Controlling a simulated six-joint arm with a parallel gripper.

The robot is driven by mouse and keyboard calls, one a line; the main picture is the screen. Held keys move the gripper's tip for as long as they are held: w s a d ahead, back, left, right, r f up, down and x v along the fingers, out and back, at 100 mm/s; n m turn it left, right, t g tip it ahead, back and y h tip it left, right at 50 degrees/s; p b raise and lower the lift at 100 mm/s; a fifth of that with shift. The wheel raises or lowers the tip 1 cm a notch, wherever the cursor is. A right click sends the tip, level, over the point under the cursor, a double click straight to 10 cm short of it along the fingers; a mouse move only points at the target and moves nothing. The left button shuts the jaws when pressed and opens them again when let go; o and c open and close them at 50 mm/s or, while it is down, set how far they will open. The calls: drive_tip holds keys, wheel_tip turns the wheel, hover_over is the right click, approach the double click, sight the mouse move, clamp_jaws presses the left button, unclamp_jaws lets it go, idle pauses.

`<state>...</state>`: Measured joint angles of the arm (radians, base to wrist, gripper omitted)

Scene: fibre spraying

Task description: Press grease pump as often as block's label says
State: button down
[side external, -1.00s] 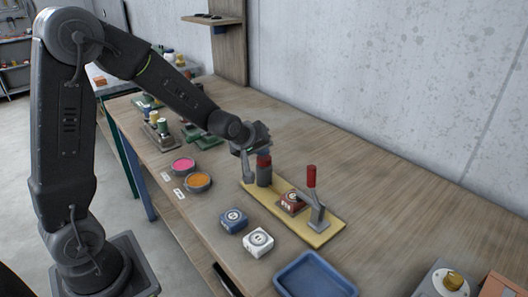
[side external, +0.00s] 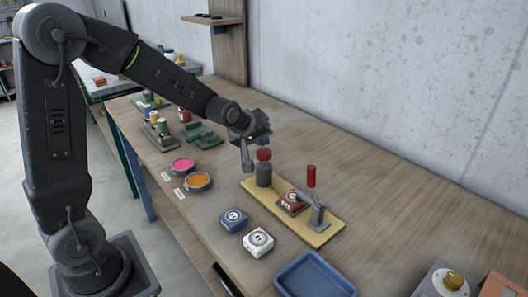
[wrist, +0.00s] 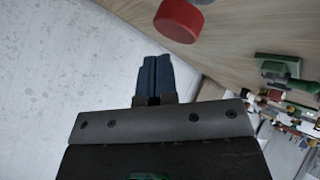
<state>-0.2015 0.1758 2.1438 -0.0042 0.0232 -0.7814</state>
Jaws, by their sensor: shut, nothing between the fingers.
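The grease pump (side external: 264,173) is a dark grey cylinder with a red cap (side external: 264,155), standing upright at the far left end of a yellow board. The cap shows in the wrist view (wrist: 178,20) at the top edge. My gripper (side external: 264,138) is just above the cap, apart from it as far as I can see. Its blue fingers are shut and empty in the wrist view (wrist: 156,68). A reddish-brown block (side external: 292,203) with a small pale label sits on the board. The label is too small to read.
A red-handled lever (side external: 312,178) stands on the yellow board (side external: 318,237) near the block. Pink (side external: 183,166) and orange (side external: 197,182) dishes stand left.

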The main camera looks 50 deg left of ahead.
sight(262, 151)
drive_tip(key=shift+r, duration=2.5)
idle(0.6)
wheel_tip(262, 151, up, 4)
drive_tip(key=shift+f, duration=0.1)
drive_tip(key=shift+f, duration=0.15)
drive_tip(key=shift+f, duration=4.3)
drive_tip(key=shift+f, duration=0.4)
